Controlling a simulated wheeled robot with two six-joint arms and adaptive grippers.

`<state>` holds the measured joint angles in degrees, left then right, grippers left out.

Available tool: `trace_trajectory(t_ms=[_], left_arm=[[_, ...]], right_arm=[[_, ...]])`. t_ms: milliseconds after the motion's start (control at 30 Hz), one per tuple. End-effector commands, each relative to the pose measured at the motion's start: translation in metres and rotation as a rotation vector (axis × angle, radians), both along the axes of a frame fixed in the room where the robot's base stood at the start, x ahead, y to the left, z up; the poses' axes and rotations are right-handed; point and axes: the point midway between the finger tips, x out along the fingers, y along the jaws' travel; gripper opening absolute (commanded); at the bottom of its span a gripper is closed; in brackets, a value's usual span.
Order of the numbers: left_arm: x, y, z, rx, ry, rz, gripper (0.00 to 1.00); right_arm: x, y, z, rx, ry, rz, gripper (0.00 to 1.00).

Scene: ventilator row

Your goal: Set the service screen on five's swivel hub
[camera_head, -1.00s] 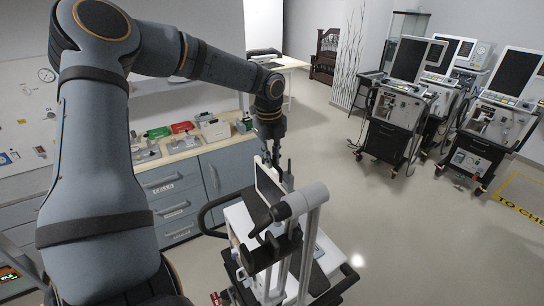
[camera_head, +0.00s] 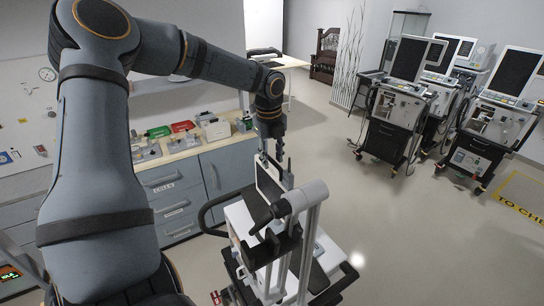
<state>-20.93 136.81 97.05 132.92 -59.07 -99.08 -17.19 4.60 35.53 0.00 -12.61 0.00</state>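The service screen (camera_head: 268,184), a thin panel with a pale edge and a dark face, stands tilted above a white ventilator cart (camera_head: 238,216) in the lower middle. My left gripper (camera_head: 274,160) points down at the screen's top edge. Its fingers look spread apart, one on each side of that edge; any contact is too small to tell. The screen's lower end and the swivel hub are hidden behind dark brackets and pale grey posts (camera_head: 308,240), so I cannot tell how they meet. My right gripper is out of view.
Several other ventilators, one with a dark screen (camera_head: 411,60), stand at the right. The floor (camera_head: 420,245) between is clear.

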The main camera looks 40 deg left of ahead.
Motion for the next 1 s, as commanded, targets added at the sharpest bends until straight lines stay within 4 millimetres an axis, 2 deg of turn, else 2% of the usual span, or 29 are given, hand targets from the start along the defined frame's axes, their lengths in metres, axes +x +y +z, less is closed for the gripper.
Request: trace_trajectory(t_ms=[233, 367, 800, 1000], left_arm=[[-0.002, -0.001, -0.004, -0.003, 0.007, -0.001, 0.39], [-0.001, -0.001, 0.004, -0.001, 0.003, -0.001, 0.39], [-0.009, -0.002, 0.101, 0.0, -0.002, 0.0, 0.39], [-0.011, -0.003, 0.118, 0.0, 0.0, 0.0, 0.39]], right_arm=[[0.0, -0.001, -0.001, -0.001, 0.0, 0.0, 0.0], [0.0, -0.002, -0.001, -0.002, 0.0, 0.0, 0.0], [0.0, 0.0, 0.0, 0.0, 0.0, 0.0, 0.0], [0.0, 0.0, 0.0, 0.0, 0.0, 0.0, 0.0]])
